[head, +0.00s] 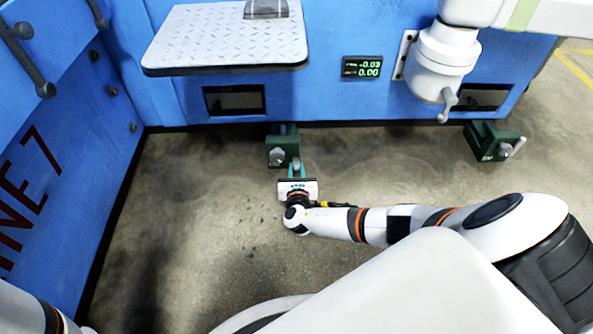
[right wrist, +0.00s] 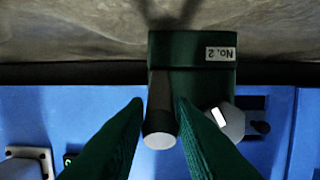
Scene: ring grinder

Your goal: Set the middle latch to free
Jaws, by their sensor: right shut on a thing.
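The green latch block (head: 281,140) labelled "No. 2" stands at the foot of the blue machine; its label shows upside down in the right wrist view. A grey bolt-like part (right wrist: 228,122) is on its face. My right gripper (head: 296,165) reaches the block from the front. In the right wrist view, its green fingers (right wrist: 160,105) are on both sides of the latch's round grey handle (right wrist: 159,138), shut on it. In the head view the fingers largely hide the handle. My left gripper is out of view.
Another green latch (head: 487,141) with a grey handle stands to the right along the machine. A tread-plate shelf (head: 225,38) juts out above the held latch. A small display (head: 362,67) is on the blue front. A blue wall closes the left side; the floor between latches is clear.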

